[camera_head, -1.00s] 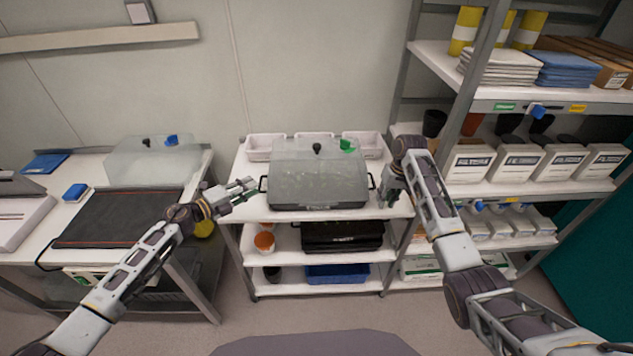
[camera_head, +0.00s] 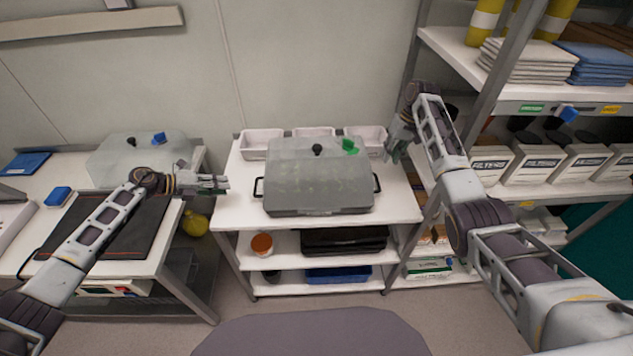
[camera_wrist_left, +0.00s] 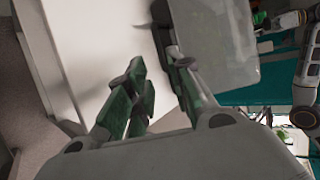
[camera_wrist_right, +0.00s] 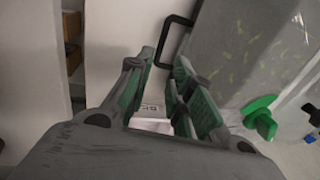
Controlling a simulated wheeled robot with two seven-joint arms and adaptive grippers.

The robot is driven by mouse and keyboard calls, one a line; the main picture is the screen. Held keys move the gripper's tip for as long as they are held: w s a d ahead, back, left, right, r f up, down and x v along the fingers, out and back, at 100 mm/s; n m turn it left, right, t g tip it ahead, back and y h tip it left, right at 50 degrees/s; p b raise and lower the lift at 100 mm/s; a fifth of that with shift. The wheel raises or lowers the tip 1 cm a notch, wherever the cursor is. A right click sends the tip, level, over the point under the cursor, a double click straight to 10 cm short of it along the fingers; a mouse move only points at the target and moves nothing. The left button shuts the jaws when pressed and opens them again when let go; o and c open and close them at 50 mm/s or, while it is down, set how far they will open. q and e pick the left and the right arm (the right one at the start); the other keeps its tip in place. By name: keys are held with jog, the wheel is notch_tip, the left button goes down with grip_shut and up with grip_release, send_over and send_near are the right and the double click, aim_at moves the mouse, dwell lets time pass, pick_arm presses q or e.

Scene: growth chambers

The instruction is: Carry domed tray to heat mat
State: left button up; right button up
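The domed tray (camera_head: 320,190), a clear lid with a black knob and green clip over a dark base, sits on the top shelf of a white cart. Seedlings show faintly inside. The black heat mat (camera_head: 140,240) lies on the left bench. My left gripper (camera_head: 226,184) is open and empty, left of the tray's left handle (camera_head: 258,187) with a gap. My right gripper (camera_head: 390,156) is open and empty, up and right of the right handle (camera_head: 377,182).
White bins (camera_head: 262,143) line the cart's back edge. Another clear dome (camera_head: 115,155) stands behind the mat, with a blue box (camera_head: 58,196) beside it. A gap separates bench and cart. A loaded shelf rack (camera_head: 480,45) stands close on the right.

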aim_at(255, 187)
pick_arm(q)
jog(key=shift+a, duration=0.2)
pick_arm(e)
jog(key=shift+w+r, duration=0.1)
jog(key=shift+r, duration=0.1)
